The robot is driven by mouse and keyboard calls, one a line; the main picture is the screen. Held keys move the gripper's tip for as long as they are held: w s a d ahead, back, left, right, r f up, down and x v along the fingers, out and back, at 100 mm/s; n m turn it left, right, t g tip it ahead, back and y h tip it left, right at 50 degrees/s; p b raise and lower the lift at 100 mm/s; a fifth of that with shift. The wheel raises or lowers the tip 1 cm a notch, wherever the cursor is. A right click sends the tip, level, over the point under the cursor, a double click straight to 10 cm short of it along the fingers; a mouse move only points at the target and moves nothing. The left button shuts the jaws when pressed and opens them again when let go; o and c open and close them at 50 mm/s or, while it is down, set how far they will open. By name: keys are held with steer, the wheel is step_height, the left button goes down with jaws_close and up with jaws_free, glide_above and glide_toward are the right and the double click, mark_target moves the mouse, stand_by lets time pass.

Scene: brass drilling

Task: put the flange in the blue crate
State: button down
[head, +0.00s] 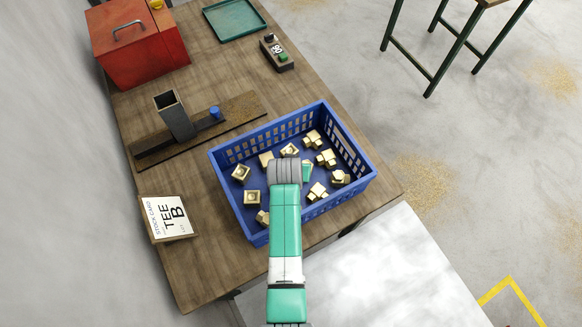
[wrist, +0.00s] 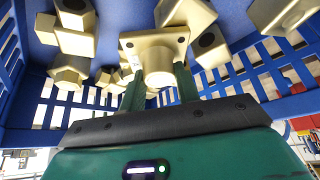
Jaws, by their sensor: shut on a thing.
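The blue crate (head: 228,180) stands on the wooden bench and holds several brass fittings. In the wrist view its slotted walls (wrist: 20,100) surround my gripper (wrist: 159,86). My gripper's green fingers are shut on the brass flange (wrist: 155,44), a square plate with corner holes and a round neck; the fingers are on the neck. The flange is inside the crate, close to other fittings; I cannot tell whether it touches the floor. In the head view my arm hides the flange and most of the gripper.
Brass tees (wrist: 75,40) lie around the flange. On the bench (head: 190,262) are a stock card (head: 168,218) reading "TEE B", a dark post on a board (head: 175,115), a red toolbox (head: 138,45), a green tray (head: 234,18) and a control box (head: 277,53).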

steer(key=c, duration=1)
jaws_free()
steer(key=shift+f, duration=0.1)
steer(key=shift+s+r, duration=0.1)
steer(key=shift+r, duration=0.3)
steer(key=p+v, duration=0.2)
steer(key=v, duration=0.9)
steer(key=shift+s+r, duration=0.1)
steer(key=shift+r, duration=0.1)
